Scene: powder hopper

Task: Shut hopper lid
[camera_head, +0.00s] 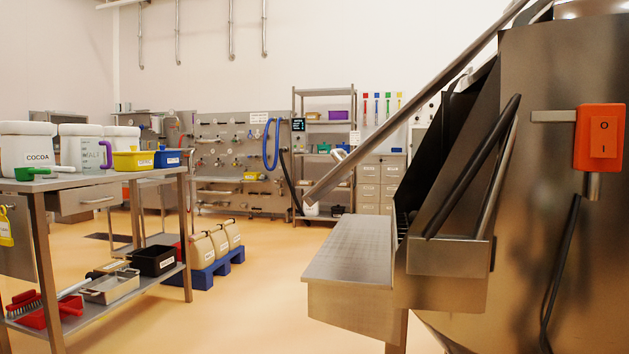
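The steel powder hopper (545,200) fills the right side of the view. Its lid (415,105) appears nearly edge-on as a long, thin steel slab. It slants from the hopper's top down to the left, with a small grip near its lower end. The lid stands open, its lower end raised well clear of the hopper's steel shelf (350,250). A dark sloping opening (450,150) shows between lid and hopper body; its inside is mostly hidden. Neither of my grippers is in view.
An orange switch box (603,138) is on the hopper's right. A steel table (100,182) with tubs and scoops stands at left. A blue pallet (215,268) holds several beige canisters. Floor (255,305) is clear between table and hopper.

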